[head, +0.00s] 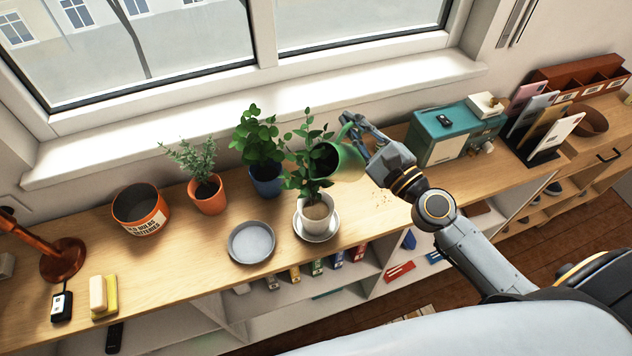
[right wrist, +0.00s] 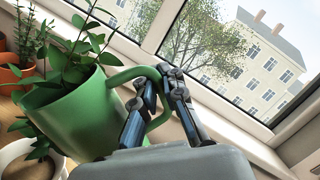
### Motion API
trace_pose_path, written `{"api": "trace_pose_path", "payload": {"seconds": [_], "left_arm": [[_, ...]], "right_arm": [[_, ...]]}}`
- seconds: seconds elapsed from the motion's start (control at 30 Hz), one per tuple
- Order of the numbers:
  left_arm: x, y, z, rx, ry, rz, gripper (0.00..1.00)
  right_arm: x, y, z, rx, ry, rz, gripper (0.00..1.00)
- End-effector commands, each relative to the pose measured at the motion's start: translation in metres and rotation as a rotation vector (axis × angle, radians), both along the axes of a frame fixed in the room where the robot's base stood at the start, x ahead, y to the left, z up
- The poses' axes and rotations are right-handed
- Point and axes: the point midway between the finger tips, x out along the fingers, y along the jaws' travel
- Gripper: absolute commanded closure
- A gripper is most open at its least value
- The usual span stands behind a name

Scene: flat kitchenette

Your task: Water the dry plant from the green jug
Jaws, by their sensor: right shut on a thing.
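My right gripper (head: 352,126) is shut on the handle of the green jug (head: 349,162), which is tilted to the left above the shelf top. In the right wrist view, my right gripper (right wrist: 162,82) closes around the handle of the green jug (right wrist: 85,115). The jug's mouth is beside the leaves of a plant in a white pot (head: 316,218) with pale, dry-looking soil, on a white saucer (head: 318,238). I cannot see water flowing. A leafy plant in a blue pot (head: 266,180) and one in an orange pot (head: 207,195) stand to the left. My left gripper is out of view.
An empty grey saucer (head: 251,243) lies left of the white pot. An orange tub (head: 141,208), a copper lamp base (head: 64,259) and a yellow sponge (head: 104,296) are farther left. A teal box (head: 456,132) stands right. The window sill (head: 250,118) runs behind.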

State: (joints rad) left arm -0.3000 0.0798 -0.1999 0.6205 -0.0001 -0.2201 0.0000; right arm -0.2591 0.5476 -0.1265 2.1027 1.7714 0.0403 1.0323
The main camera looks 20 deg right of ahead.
Motion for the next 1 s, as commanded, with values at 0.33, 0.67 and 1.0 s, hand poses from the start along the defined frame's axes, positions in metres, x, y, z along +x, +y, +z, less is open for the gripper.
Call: {"api": "trace_pose_path", "payload": {"seconds": [0.33,0.67,1.0], "left_arm": [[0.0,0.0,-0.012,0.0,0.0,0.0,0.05],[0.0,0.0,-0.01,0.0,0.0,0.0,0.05],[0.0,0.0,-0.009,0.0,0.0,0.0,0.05]], "right_arm": [[-0.005,0.011,0.003,-0.138,-0.079,-0.001,1.0],[-0.008,0.015,0.01,-0.194,-0.11,0.0,1.0],[-0.01,0.019,0.015,-0.236,-0.133,0.0,1.0]]}}
